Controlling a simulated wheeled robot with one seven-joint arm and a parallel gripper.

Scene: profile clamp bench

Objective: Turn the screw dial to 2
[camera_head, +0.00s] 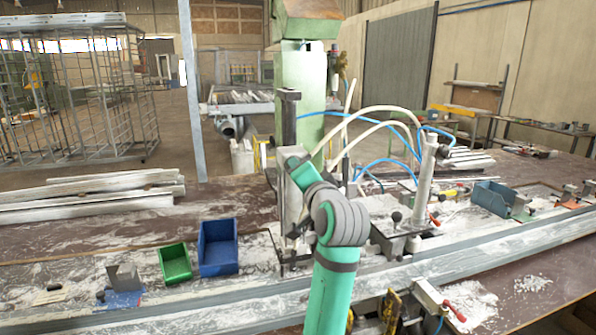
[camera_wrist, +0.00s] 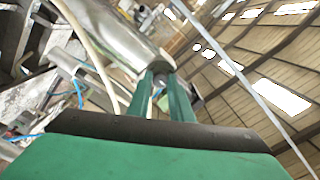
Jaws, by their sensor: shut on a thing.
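In the wrist view, the two green fingers of my gripper (camera_wrist: 161,78) reach up to the end of a shiny metal cylinder and close on a small part there. I take this part for the screw dial (camera_wrist: 159,90); the fingers cover most of it. No number or mark on it can be read. In the head view, my green arm rises in front of the clamp machine, its end against the grey upright of the machine (camera_head: 291,200). The fingertips and the dial are hidden there.
A green bin (camera_head: 175,264) and a blue bin (camera_head: 218,247) stand left of the machine. A light post (camera_head: 424,185) and white and blue hoses are close on the right. A long metal rail (camera_head: 480,248) crosses the front of the bench.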

